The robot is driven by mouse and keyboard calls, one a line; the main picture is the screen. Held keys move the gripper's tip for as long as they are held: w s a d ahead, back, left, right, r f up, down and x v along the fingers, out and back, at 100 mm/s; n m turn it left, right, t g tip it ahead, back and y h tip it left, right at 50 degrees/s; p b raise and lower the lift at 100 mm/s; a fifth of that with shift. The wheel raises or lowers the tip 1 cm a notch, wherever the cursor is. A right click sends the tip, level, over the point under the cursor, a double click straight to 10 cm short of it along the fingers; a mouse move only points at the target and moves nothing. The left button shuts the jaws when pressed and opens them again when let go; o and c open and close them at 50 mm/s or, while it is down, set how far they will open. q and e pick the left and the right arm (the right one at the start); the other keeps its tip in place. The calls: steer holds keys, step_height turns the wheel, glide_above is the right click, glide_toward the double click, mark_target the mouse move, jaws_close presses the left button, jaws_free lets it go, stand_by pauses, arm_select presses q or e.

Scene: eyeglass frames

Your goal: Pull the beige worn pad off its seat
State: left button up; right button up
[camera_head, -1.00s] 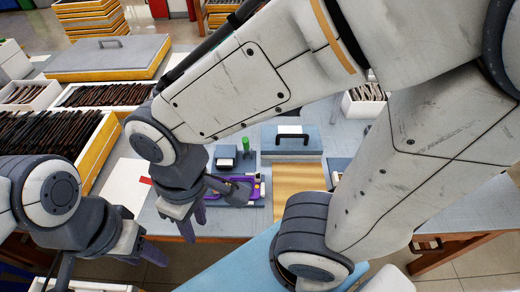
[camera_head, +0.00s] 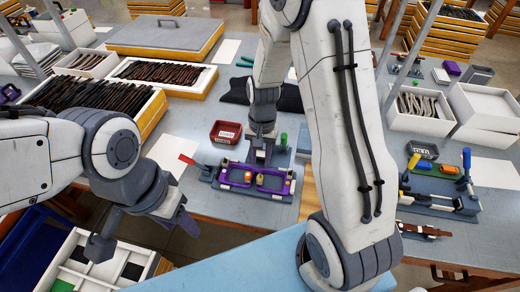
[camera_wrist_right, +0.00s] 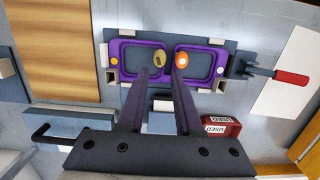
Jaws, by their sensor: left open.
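A purple eyeglass frame (camera_head: 236,175) lies on a grey holder on the table. Two pads sit side by side at its bridge: the beige pad (camera_wrist_right: 159,58) and an orange pad with a pale centre (camera_wrist_right: 181,60). My right gripper (camera_head: 260,157) points down at the frame from its far side. In the right wrist view its two fingers (camera_wrist_right: 162,68) are apart near the bridge, one tip just below the beige pad and the other over or beside the orange pad. Contact is unclear. My left gripper (camera_head: 143,234) is open and empty, left of the frame.
A red bin marked USED (camera_wrist_right: 219,126) stands behind the frame. A red-handled clamp (camera_wrist_right: 290,77) is beside the holder. A green peg (camera_head: 284,139) stands near my right arm. A compartment tray (camera_head: 110,240) lies below my left gripper.

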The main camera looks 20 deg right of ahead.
mark_target(260, 177)
steer(key=f, duration=0.6)
steer(key=shift+s+a+f, duration=0.25)
steer(key=shift+s+f, duration=0.1)
steer(key=shift+f, duration=0.05)
jaws_close()
